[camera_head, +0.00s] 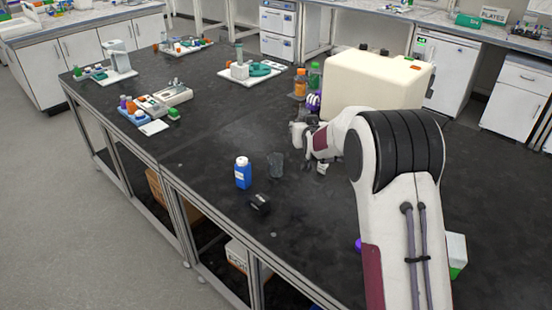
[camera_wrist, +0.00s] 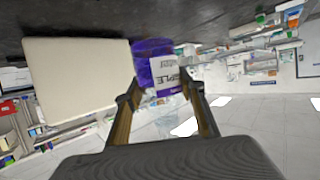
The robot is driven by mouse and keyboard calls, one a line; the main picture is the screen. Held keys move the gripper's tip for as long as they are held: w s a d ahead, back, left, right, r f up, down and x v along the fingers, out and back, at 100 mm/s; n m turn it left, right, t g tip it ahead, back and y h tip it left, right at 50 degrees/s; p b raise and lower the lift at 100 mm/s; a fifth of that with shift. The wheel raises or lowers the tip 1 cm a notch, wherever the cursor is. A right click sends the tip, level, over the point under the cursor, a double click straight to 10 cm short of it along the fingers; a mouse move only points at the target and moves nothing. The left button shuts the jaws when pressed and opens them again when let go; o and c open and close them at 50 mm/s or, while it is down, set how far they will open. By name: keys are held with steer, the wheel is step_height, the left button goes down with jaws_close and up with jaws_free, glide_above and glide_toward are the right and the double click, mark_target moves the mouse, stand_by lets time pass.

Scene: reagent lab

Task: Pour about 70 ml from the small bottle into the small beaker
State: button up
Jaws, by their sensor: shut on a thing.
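My gripper (camera_head: 312,155) is right of a small clear beaker (camera_head: 276,164) that stands on the black bench. In the wrist view my gripper (camera_wrist: 165,95) is shut on a clear vessel (camera_wrist: 172,106), which shows faintly between the fingers; I cannot tell its level or contents. It may be the small bottle. A purple thing with a white label (camera_wrist: 154,64) shows at the fingertips; I cannot tell whether it belongs to the held vessel. A blue bottle (camera_head: 243,173) with a white cap stands upright left of the beaker.
A cream box (camera_head: 375,85) stands behind my gripper, also in the wrist view (camera_wrist: 80,75). Orange (camera_head: 300,84) and green (camera_head: 315,77) bottles stand beside it. A small black object (camera_head: 260,203) lies near the front edge.

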steer(key=shift+w+a+f+n+y, duration=0.35)
steer(key=shift+w+a, duration=0.95)
steer(key=shift+a, duration=3.35)
steer(key=shift+w+a+f+n+y, duration=0.35)
steer(key=shift+w+a, duration=0.95)
steer(key=shift+a, duration=3.3)
step_height(320, 180, down, 9)
steer(key=shift+r, duration=0.15)
